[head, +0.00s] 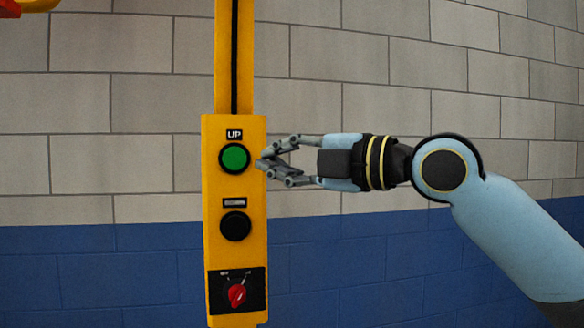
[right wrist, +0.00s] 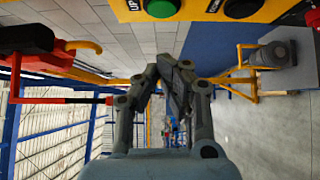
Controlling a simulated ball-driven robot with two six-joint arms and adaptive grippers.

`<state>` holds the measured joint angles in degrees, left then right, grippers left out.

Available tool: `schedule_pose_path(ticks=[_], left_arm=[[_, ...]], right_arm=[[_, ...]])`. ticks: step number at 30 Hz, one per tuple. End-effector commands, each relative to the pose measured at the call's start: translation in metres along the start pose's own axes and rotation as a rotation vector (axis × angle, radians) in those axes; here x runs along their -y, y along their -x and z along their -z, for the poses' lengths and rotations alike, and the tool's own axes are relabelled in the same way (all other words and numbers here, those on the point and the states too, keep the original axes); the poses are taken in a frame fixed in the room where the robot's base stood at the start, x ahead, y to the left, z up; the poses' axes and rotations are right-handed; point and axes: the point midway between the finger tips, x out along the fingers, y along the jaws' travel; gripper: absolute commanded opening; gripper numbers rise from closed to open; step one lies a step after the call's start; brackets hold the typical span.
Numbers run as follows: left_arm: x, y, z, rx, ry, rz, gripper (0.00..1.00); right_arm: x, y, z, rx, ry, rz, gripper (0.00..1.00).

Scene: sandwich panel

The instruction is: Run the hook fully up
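A yellow control pendant (head: 213,262) hangs upright in the head view. It has a green button (head: 234,158) labelled UP, a black button (head: 236,226) below it and a red selector knob (head: 237,295) at the bottom. My right gripper (head: 263,165) comes in from the right with its fingertips together and empty. The tips are at the pendant's right edge, just right of the green button; contact cannot be told. The green button also shows in the right wrist view (right wrist: 162,7). A yellow hook-like part (right wrist: 82,46) joins a red block (right wrist: 25,40) there. My left gripper is not in view.
A grey block wall (head: 345,60) with a blue lower band (head: 400,265) stands behind the pendant. The right wrist view shows a grey machine (right wrist: 272,55) by a yellow frame, and open grey floor (right wrist: 265,125).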

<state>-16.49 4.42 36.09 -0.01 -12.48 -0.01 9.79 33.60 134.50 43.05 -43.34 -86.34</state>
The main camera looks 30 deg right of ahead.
Motion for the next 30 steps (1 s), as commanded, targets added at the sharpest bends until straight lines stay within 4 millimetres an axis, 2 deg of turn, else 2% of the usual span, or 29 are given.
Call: schedule_pose_path(ticks=[3,9,30], left_arm=[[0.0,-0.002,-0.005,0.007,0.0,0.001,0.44],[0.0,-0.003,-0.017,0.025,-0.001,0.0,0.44],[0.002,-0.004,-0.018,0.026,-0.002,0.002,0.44]], right_arm=[[0.002,0.012,-0.003,0.007,0.006,0.004,0.0],[0.001,0.022,-0.001,0.002,0.002,0.001,0.0],[0.0,0.024,0.0,0.0,-0.001,-0.001,0.0]])
